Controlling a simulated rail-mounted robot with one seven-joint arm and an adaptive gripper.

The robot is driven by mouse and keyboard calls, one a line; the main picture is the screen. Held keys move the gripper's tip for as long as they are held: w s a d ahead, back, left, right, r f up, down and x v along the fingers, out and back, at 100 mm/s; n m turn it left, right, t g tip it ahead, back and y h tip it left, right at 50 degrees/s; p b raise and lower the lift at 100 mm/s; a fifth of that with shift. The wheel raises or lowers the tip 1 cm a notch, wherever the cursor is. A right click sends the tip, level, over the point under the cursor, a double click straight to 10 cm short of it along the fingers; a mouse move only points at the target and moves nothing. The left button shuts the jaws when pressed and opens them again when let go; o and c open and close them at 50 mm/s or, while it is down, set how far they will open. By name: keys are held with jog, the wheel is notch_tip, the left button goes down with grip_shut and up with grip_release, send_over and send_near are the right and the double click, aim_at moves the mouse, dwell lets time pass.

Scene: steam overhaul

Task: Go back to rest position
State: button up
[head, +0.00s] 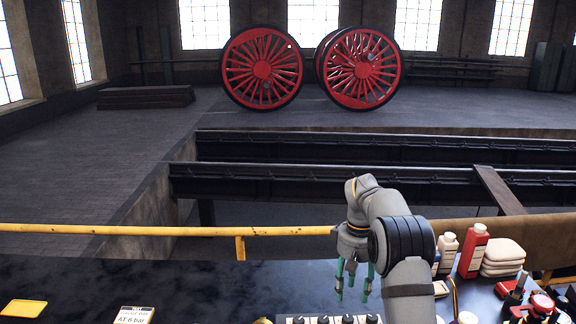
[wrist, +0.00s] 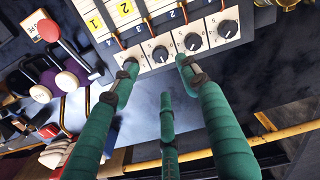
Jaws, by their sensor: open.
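My gripper (head: 355,280) hangs from my arm over the dark bench top in the head view, near the front right. Its green fingers show large in the wrist view (wrist: 160,85), spread apart with nothing between them. The gripper is open and empty. Beyond the fingertips in the wrist view is a panel with several black knobs (wrist: 193,41) on white plates. The knobs also show at the bottom of the head view (head: 322,319), below the gripper. I cannot tell the exact gap between fingertips and panel.
A red-handled lever (wrist: 60,40) stands beside the panel. Bottles (head: 473,252), folded cloths (head: 503,256) and small items crowd the bench's right. A yellow rail (head: 150,231) runs behind. The bench's left middle is clear.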

aim_at(348, 318)
notch_tip(348, 318, down, 10)
jog(key=shift+f+m, duration=0.3)
jog(key=shift+m, duration=0.1)
jog(key=m, duration=0.5)
jog(key=shift+m+b, duration=0.3)
jog(key=shift+b, duration=0.1)
jog(key=m, duration=0.3)
jog(key=shift+m, duration=0.4)
jog(key=m, duration=0.4)
jog(key=shift+a+r+p, duration=0.1)
jog(key=shift+r+p, duration=0.05)
jog(key=shift+p, duration=0.15)
jog(key=m+p, duration=0.1)
jog(key=m, duration=0.4)
jog(key=shift+r, duration=0.6)
